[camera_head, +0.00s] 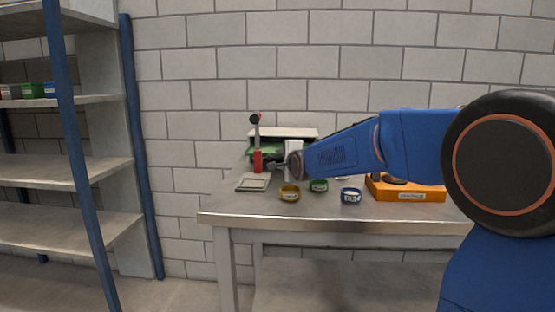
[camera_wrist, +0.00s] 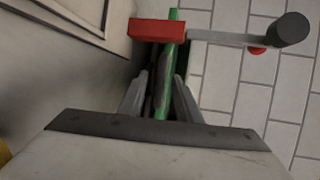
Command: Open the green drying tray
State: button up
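The green drying tray (camera_head: 262,152) shows as a green edge under a pale top at the back left of the bench. In the wrist view a thin green strip (camera_wrist: 172,60), which looks like part of it, runs between the fingers of my gripper (camera_wrist: 158,80). The fingers stand apart around the strip; I cannot tell whether they press on it. A red block (camera_wrist: 157,30) lies just beyond the fingertips, beside an arm with a black knob (camera_wrist: 290,30). In the head view my gripper (camera_head: 275,165) is beside the red block (camera_head: 257,161), and the wrist hides much of the tray.
Yellow (camera_head: 289,193), green (camera_head: 319,186) and blue (camera_head: 351,196) labelled cups stand in front on the bench (camera_head: 245,209). A pale square frame (camera_head: 253,182) lies left of them. An orange base (camera_head: 405,191) is at the right. Shelving (camera_head: 65,165) stands at the left.

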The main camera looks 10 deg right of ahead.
jog(key=v, duration=1.1)
jog(key=shift+s, duration=0.3)
